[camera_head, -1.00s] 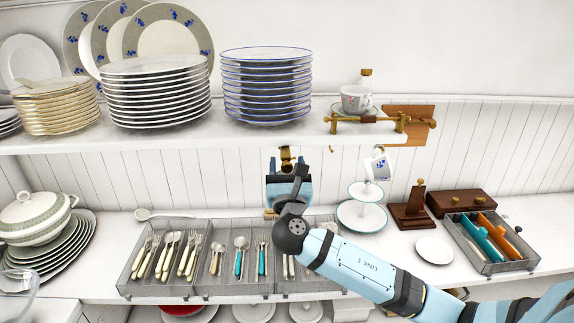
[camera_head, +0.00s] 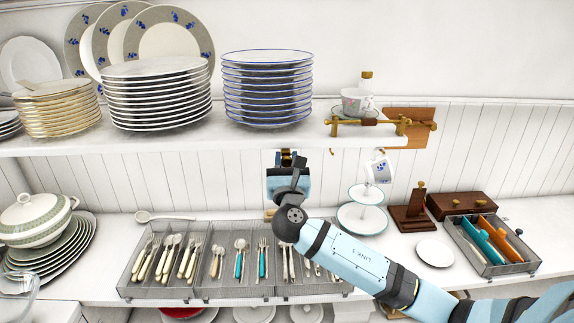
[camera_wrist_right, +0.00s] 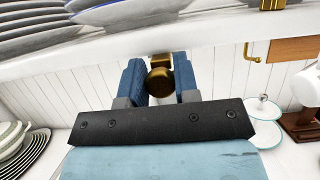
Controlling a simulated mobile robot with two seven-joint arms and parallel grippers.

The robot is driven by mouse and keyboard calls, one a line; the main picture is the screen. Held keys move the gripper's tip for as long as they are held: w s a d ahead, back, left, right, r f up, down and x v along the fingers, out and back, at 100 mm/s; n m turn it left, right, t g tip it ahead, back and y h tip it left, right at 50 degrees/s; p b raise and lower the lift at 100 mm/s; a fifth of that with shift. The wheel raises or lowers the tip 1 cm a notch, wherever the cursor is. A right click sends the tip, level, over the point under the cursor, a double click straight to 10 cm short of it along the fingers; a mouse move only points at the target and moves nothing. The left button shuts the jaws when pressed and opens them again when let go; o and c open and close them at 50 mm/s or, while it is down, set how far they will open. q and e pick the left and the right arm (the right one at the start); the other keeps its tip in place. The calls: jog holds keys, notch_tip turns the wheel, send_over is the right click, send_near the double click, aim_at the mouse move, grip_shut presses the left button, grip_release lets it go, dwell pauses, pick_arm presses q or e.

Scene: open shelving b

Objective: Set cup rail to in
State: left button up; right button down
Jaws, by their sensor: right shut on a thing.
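A brass knob (camera_wrist_right: 160,82) on a brass fitting under the upper shelf's front edge sits between my right gripper's blue fingers (camera_wrist_right: 158,74) in the right wrist view. I take it for the end of the cup rail. My right gripper (camera_head: 287,166) is shut on this knob just below the shelf in the head view, where the brass part (camera_head: 287,156) shows only a little above it. The shelf and my gripper hide the rest of the rail. A white cup with a blue pattern (camera_head: 378,171) hangs under the shelf to the right. My left gripper is not in view.
The upper shelf (camera_head: 200,141) lies just above my gripper and carries plate stacks. Below are cutlery trays (camera_head: 165,290). A tiered stand (camera_head: 360,220) stands right of my gripper, and a brass bracket (camera_head: 365,122) sits on the shelf edge.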

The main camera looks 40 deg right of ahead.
jog(key=c, duration=0.9)
grip_release()
jog(key=shift+o, duration=0.2)
jog(key=shift+s+a, duration=0.1)
pick_arm(q)
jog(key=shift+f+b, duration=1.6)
jog(key=shift+b, duration=0.1)
pick_arm(e)
jog(key=v, duration=1.3)
jog(key=shift+s, duration=0.35)
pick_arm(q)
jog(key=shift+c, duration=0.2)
pick_arm(e)
jog(key=shift+a+f, duration=0.1)
jog(key=shift+a, duration=0.05)
